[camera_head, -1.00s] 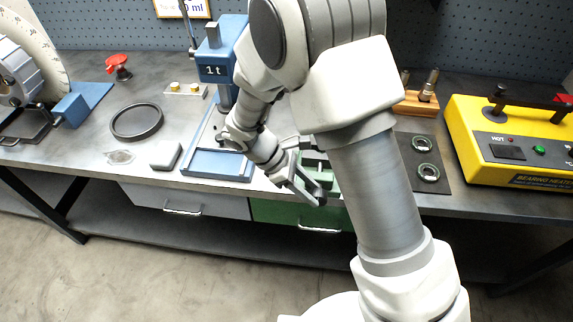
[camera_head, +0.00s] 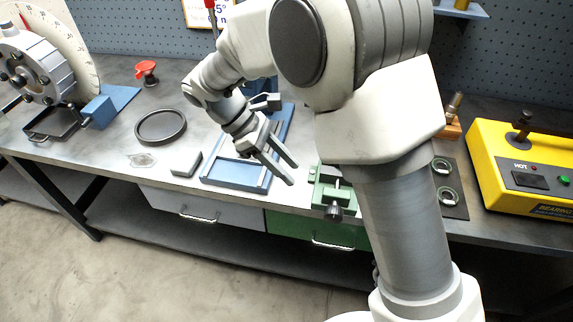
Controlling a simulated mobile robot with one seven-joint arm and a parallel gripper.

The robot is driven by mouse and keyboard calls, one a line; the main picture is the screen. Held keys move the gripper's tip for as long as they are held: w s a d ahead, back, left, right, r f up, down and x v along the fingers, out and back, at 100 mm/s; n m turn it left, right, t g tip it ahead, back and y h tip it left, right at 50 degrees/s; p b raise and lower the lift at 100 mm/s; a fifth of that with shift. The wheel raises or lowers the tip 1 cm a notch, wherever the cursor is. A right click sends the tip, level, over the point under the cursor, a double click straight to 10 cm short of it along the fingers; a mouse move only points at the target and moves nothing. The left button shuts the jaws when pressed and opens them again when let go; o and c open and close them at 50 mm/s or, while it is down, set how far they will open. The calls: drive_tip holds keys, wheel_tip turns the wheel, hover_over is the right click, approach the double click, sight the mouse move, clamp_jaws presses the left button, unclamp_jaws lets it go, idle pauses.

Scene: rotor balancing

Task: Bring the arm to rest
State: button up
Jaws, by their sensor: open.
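My gripper (camera_head: 280,166) is at the end of my white and grey arm, in the middle of the head view. Its two dark fingers are apart, with nothing seen between them. It is over the front right part of the blue press's base frame (camera_head: 222,180), left of the green vise (camera_head: 331,190). My arm hides much of the press and the bench behind it.
At left stands a rotor with a dial (camera_head: 45,62). A black round tray (camera_head: 161,127), a red-topped item (camera_head: 147,70) and a small grey block (camera_head: 186,164) lie on the bench. Bearings (camera_head: 442,166) and a yellow heater (camera_head: 520,165) are at right.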

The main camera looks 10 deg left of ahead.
idle(0.3)
drive_tip(key=s+d+r+m+t+y, duration=0.3)
drive_tip(key=s+d+r+m, duration=0.3)
drive_tip(key=d, duration=0.5)
drive_tip(key=s+d+r+m+t+y, duration=0.2)
drive_tip(key=s+d+r+m+y, duration=0.2)
drive_tip(key=d+m, duration=0.7)
wheel_tip(320, 180, up, 4)
drive_tip(key=s, duration=0.2)
drive_tip(key=shift+s+d+m+t+y, duration=0.15)
drive_tip(key=shift+s+m+t+y, duration=0.15)
drive_tip(key=shift+s+t+y, duration=0.1)
